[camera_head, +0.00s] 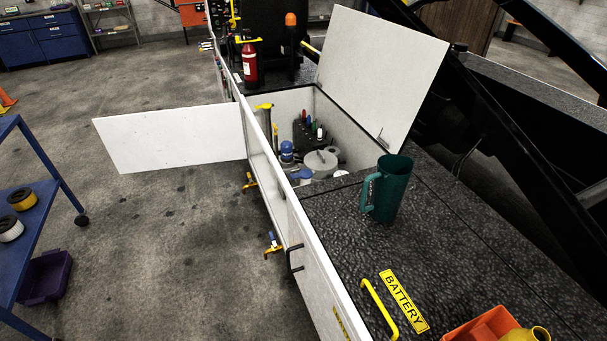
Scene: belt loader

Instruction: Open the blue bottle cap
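A blue cap (287,147) shows upright inside the open compartment of the loader. A second blue, flatter piece (300,174) lies nearer, close to the compartment's near wall. I cannot tell which of the two is the bottle cap. Both look closed, though they are small here. Grey rounded parts (320,163) sit just right of them. The compartment's front wall hides their lower parts. My gripper is not in view.
A raised white lid (378,70) and a side door (170,137) stand open around the compartment. A green jug (390,188) stands on the black deck in front. An orange container (482,327) is at the bottom right. Floor at left is clear up to a blue cart (45,160).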

